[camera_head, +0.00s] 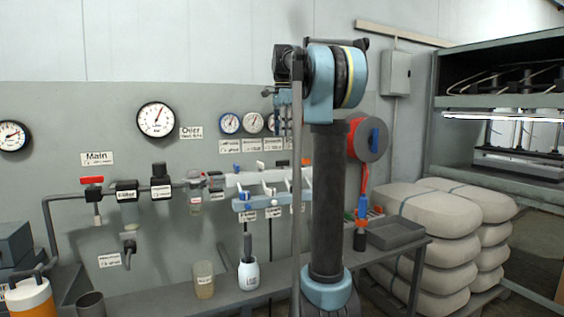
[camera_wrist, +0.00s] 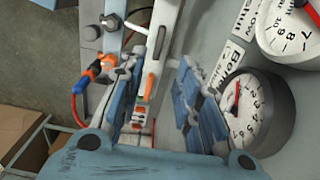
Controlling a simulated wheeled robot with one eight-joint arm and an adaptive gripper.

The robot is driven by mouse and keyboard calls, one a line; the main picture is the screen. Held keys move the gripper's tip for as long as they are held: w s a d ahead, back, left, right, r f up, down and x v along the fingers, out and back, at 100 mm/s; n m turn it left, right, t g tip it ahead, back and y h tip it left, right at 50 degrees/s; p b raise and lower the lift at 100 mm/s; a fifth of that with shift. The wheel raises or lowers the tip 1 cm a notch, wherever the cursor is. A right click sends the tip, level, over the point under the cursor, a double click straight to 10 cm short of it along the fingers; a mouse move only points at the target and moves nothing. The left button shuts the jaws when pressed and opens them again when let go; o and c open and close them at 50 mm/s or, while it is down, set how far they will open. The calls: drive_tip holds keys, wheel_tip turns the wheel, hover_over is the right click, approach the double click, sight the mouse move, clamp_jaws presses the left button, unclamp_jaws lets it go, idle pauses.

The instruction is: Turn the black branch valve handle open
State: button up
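My gripper (camera_wrist: 169,60) is open, its two blue fingers apart on either side of a gap facing the wall panel in the wrist view. No thing is seen held between them. A white bar (camera_wrist: 151,82) with a dark slot shows beside the left finger. I cannot make out the black branch valve handle for certain. In the head view, my arm hides part of the panel around the white manifold (camera_head: 246,181). A dark valve (camera_head: 129,246) sits low on the wall at the left; I cannot tell whether it is the branch valve.
Gauges (camera_wrist: 256,112) are close to the right finger. An orange connector (camera_wrist: 97,69) with a red hose lies left of the fingers. In the head view, a red-handled valve (camera_head: 91,181) is at left, and a white bottle (camera_head: 249,275) stands on the bench below.

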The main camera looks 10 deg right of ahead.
sight(283, 163)
wheel_tip(283, 163, down, 12)
drive_tip(key=shift+r, duration=0.1)
idle(0.4)
clamp_jaws()
